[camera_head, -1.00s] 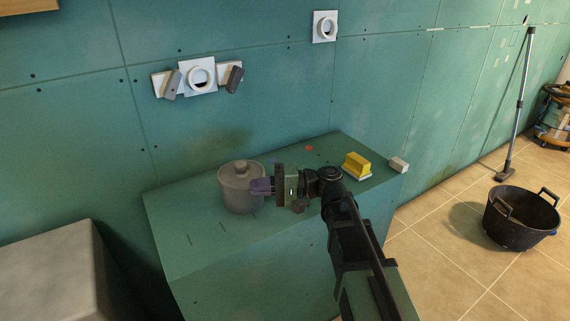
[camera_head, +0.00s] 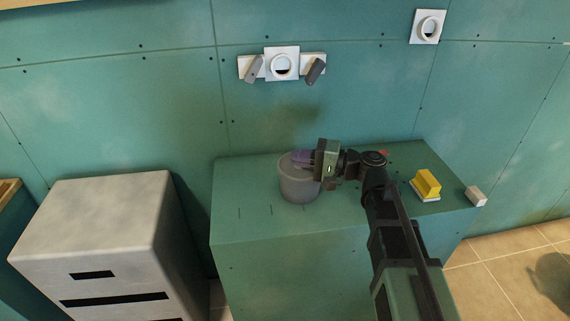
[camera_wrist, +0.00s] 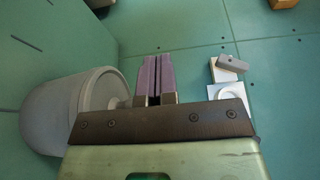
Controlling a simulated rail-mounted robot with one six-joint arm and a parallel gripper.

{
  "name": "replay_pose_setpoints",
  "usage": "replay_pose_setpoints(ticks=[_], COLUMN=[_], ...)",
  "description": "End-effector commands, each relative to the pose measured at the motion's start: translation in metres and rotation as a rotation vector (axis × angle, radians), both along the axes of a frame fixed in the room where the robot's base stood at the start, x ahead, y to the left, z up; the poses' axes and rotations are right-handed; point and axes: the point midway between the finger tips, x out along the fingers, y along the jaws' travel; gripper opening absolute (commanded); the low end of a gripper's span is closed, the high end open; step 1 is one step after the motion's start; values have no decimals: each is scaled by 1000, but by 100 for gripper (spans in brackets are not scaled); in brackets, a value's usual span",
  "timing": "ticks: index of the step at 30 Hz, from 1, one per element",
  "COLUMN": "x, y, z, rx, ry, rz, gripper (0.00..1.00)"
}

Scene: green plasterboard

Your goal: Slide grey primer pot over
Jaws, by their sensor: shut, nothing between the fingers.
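The grey primer pot (camera_head: 299,188) stands upright on the left part of the green bench (camera_head: 345,215), near some short dark marks. In the wrist view the pot (camera_wrist: 48,117) fills the left side, with its lid and knob beside the fingers. My gripper (camera_head: 300,157) is shut and empty, its purple fingers level with the pot's top and hiding most of the lid in the head view. The fingers also show in the wrist view (camera_wrist: 152,75). I cannot tell whether they touch the lid.
A red patch lies near my wrist. Wall fittings (camera_head: 282,64) are above the pot. A pale grey slotted box (camera_head: 95,225) stands left of the bench.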

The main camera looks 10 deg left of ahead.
Motion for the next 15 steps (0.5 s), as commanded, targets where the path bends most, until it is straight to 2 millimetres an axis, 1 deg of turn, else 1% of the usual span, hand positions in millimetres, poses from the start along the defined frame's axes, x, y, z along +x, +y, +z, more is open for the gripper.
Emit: replay_pose_setpoints(ticks=[1,15], x=[11,82], y=[-8,-84], z=[0,0], rx=[0,0], ry=[0,0], rz=[-3,-2], gripper=[0,0])
